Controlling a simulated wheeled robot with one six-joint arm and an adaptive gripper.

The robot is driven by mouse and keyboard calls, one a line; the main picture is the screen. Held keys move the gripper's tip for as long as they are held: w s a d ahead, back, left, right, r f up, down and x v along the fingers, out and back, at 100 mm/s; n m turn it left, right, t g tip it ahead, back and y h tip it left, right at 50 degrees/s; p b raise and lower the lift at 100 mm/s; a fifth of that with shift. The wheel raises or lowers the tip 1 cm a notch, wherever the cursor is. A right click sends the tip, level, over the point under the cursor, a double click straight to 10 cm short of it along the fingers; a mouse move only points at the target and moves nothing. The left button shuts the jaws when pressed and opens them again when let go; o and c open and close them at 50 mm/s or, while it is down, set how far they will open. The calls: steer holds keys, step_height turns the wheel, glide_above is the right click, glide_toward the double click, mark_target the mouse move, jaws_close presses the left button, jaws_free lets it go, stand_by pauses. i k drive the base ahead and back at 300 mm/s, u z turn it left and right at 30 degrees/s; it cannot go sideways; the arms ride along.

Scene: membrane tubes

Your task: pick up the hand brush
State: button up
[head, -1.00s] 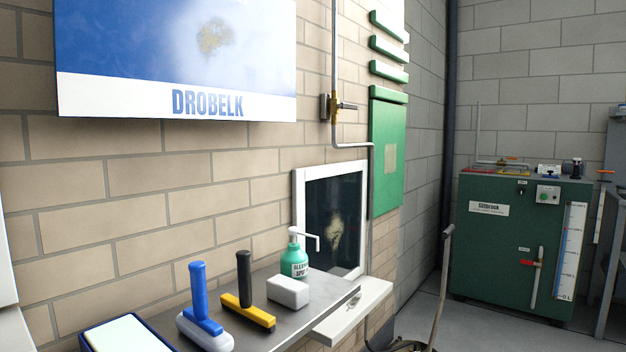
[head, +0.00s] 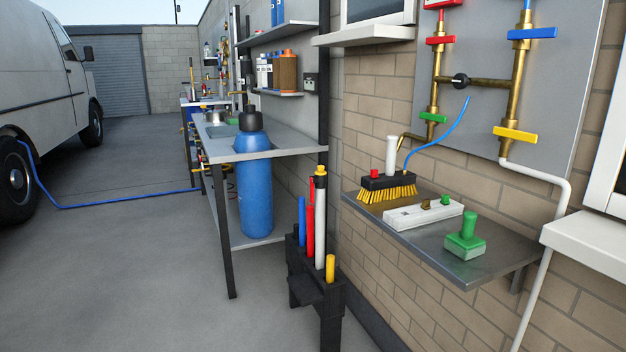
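A brush (head: 388,184) with a black block, yellow bristles and an upright white handle stands on a grey metal shelf (head: 478,285) against the brick wall. It looks like the hand brush. A small red knob shows on its block. A long white block (head: 422,214) with small fittings lies in front of it, and a green block with an upright knob (head: 466,238) sits nearer the shelf's front end. My gripper is not in view.
A black stand (head: 318,290) holding coloured tubes stands left of the shelf. Beyond it is a workbench (head: 232,155) with a blue cylinder (head: 259,180). Brass pipes and valves (head: 480,80) hang above the shelf. Open floor lies at left, crossed by a blue hose (head: 110,203) near a van (head: 45,75).

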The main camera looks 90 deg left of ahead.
mark_target(393, 184)
steer(key=u, duration=2.75)
steer(key=k, duration=0.45)
steer(key=z, duration=0.9)
steer(key=i, duration=0.8)
steer(key=u, duration=0.15)
